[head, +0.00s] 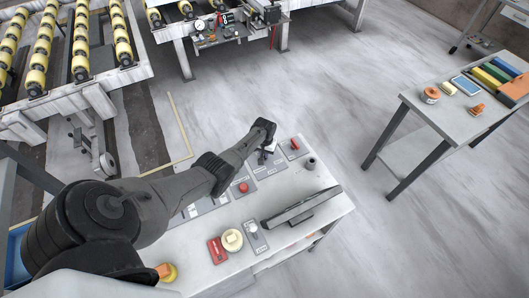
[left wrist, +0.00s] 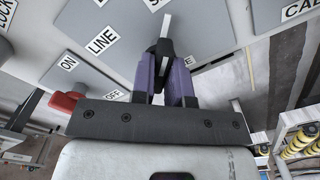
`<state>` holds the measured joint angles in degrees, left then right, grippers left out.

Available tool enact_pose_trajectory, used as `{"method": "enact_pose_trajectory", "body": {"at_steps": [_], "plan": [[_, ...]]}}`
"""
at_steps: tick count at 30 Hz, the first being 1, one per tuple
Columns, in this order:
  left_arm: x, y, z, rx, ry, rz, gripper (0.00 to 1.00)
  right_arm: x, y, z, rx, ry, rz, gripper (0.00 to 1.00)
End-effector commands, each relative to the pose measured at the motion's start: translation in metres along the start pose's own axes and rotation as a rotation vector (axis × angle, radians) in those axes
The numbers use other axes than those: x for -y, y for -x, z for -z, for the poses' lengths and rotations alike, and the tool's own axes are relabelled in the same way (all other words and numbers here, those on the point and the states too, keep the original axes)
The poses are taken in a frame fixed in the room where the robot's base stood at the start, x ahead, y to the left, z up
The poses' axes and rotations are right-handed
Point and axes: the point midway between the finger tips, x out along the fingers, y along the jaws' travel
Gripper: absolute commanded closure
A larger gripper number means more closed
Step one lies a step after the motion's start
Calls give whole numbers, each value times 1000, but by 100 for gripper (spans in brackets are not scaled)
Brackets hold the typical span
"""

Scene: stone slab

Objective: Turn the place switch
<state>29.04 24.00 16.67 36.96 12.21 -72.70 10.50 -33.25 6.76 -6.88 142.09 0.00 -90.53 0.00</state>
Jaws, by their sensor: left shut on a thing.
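A control panel table (head: 325,200) carries several grey plates with switches and buttons. My left gripper (head: 266,150) reaches over its far side, above a grey plate (head: 270,166) with a small dark switch. In the left wrist view the purple fingers (left wrist: 170,75) are shut on a black switch handle (left wrist: 164,50) with a pale strip, standing on a grey plate (left wrist: 205,25). The plate's label is mostly hidden by the gripper, so I cannot read it in full. My right gripper is not in view.
A red button (head: 243,187) and another red control (head: 294,145) sit near the gripper. A black cylinder (head: 310,162) stands at the right corner. A side table (head: 455,125) stands right, with open floor between.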

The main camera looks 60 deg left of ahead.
Motion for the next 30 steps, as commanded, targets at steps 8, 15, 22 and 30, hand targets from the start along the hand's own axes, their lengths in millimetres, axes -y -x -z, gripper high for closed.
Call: {"method": "enact_pose_trajectory", "body": {"at_steps": [8, 15, 22, 30], "plan": [[0, -1, 0, 0, -11, 1, 100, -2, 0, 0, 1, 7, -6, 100], [0, -1, 0, 0, -11, 1, 79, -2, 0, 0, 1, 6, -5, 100], [0, -1, 0, 0, -10, 1, 60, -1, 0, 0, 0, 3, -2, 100], [0, 3, 0, -1, -9, 0, 60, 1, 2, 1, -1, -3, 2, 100]]}}
